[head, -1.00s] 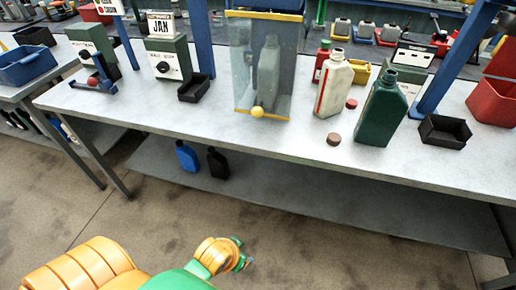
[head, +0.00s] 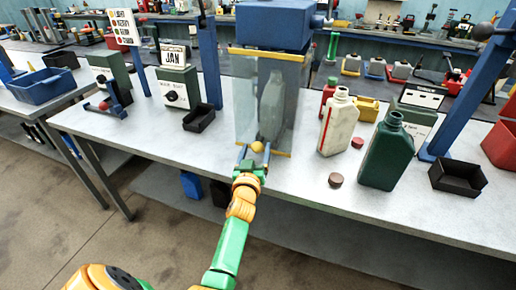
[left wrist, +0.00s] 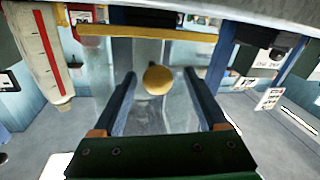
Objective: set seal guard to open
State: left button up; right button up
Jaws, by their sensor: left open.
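The seal guard (head: 244,110) is a clear-walled box with yellow edges under a blue press head (head: 275,24). It stands down around a grey bottle (head: 271,105). Its round yellow knob (head: 257,147) is low on the front. My left gripper (head: 254,151) is open at the front of the guard, its two blue fingers pointing at the knob. In the left wrist view the knob (left wrist: 158,80) shows between the open fingertips, with a gap on both sides; I see no contact. My right gripper is not in view.
Right of the guard stand a cream bottle (head: 338,124) and a dark green bottle (head: 386,155), with loose caps (head: 336,180) nearby. Black trays (head: 199,118) sit on both sides. A dial box (head: 176,88) stands left. The table front (head: 180,143) left of my arm is clear.

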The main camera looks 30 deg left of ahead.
pick_arm(q)
jog(key=shift+w+a, duration=0.25)
jog(key=shift+w, duration=0.25)
jog(key=shift+w+f, duration=0.1)
jog(key=shift+w, duration=0.25)
jog(key=shift+s, duration=0.15)
grip_shut()
dwell(0.6)
